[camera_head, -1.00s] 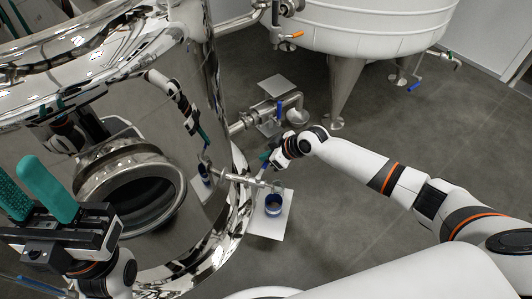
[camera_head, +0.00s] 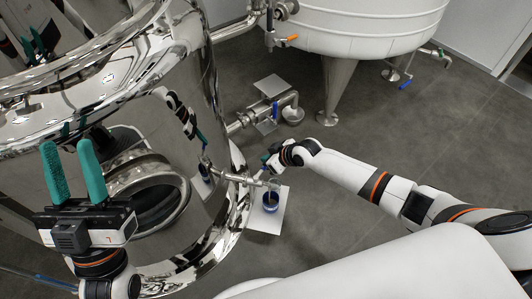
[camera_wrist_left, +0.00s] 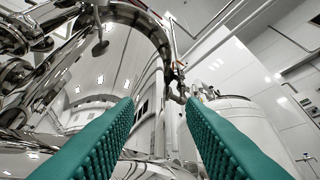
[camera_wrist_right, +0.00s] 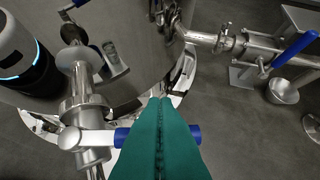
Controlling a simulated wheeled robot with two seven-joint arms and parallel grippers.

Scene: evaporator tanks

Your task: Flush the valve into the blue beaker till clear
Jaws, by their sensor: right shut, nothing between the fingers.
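The blue beaker (camera_head: 270,203) stands on a white plate (camera_head: 266,224) on the floor beside the steel tank. A steel valve (camera_head: 240,178) sticks out of the tank wall, its outlet end above the beaker. In the right wrist view the valve (camera_wrist_right: 82,115) has a blue handle (camera_wrist_right: 122,137), partly covered by my fingers. My right gripper (camera_wrist_right: 160,102) is shut and empty, across the handle; I cannot tell whether it touches. The beaker's contents are unclear. My left gripper (camera_head: 67,146) is open and empty, fingers pointing up in front of the tank.
The polished tank (camera_head: 90,100) with a round manway (camera_head: 150,185) fills the left. A pipe with a blue-handled valve (camera_head: 276,112) lies beyond the beaker. A white tank (camera_head: 355,25) stands on legs at the back. The grey floor between is mostly clear.

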